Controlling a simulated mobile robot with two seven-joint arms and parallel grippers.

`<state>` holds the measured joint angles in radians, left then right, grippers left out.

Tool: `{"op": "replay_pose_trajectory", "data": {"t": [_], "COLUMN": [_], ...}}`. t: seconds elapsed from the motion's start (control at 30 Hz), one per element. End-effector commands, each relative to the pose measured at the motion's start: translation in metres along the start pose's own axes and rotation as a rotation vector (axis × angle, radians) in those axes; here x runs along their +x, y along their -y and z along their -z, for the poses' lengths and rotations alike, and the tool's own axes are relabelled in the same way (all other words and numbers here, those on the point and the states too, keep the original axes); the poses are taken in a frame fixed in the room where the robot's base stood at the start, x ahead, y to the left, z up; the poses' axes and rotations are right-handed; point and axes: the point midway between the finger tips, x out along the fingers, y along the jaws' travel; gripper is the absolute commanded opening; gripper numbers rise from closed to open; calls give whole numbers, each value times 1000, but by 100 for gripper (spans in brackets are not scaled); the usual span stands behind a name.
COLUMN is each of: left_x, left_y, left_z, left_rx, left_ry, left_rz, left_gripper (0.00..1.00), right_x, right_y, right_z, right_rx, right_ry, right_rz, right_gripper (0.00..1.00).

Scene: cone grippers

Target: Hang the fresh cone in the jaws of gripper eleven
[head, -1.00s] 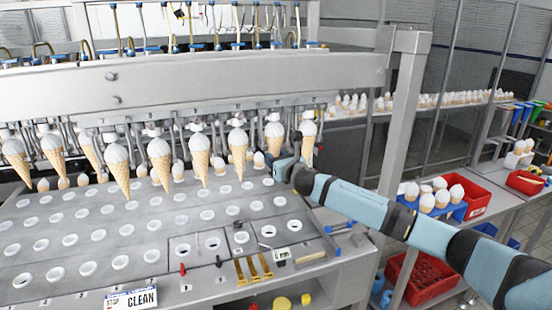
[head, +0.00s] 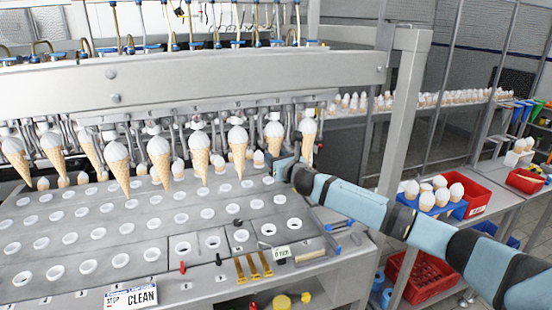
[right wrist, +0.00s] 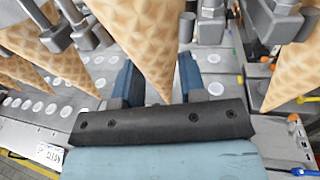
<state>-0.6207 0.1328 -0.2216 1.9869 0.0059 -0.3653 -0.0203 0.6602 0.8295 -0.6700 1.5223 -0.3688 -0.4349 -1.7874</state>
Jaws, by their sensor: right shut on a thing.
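A row of white-topped waffle cones hangs under the machine's steel beam in the head view. My right gripper (head: 278,166) is at the right end of this row. It is shut on a cone (head: 274,132), second from the right, which hangs upright with its tip down. In the right wrist view the same cone (right wrist: 152,45) passes between the two blue fingers of the gripper (right wrist: 158,80). The machine jaws above the held cone are mostly hidden, and I cannot read which one is gripper eleven. My left gripper is not in view.
A neighbouring cone (head: 308,130) hangs close on the right, and another cone (head: 238,143) on the left. Below is a steel plate (head: 150,232) with rows of white-rimmed holes. A blue rack (head: 460,211) holds several cones.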

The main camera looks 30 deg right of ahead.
Motion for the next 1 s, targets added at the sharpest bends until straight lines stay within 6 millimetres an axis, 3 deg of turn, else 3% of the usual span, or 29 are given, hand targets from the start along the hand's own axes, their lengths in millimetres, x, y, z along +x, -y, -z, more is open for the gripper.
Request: {"op": "replay_pose_trajectory", "data": {"t": [0.5, 0.53, 0.67, 0.83, 0.87, 0.93, 1.0], "left_x": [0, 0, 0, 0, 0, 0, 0], "left_y": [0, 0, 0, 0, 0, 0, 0], "left_z": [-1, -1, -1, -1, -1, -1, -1], "left_rx": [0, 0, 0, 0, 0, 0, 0], "left_ry": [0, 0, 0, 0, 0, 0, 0], "left_rz": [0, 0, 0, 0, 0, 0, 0], "left_gripper": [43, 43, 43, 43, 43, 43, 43], "right_x": [0, 0, 0, 0, 0, 0, 0], "right_y": [0, 0, 0, 0, 0, 0, 0], "right_z": [3, 3, 3, 3, 3, 3, 3], "right_rx": [0, 0, 0, 0, 0, 0, 0], "right_ry": [0, 0, 0, 0, 0, 0, 0], "right_rz": [0, 0, 0, 0, 0, 0, 0], "right_gripper": [27, 40, 68, 68, 70, 85, 85]}}
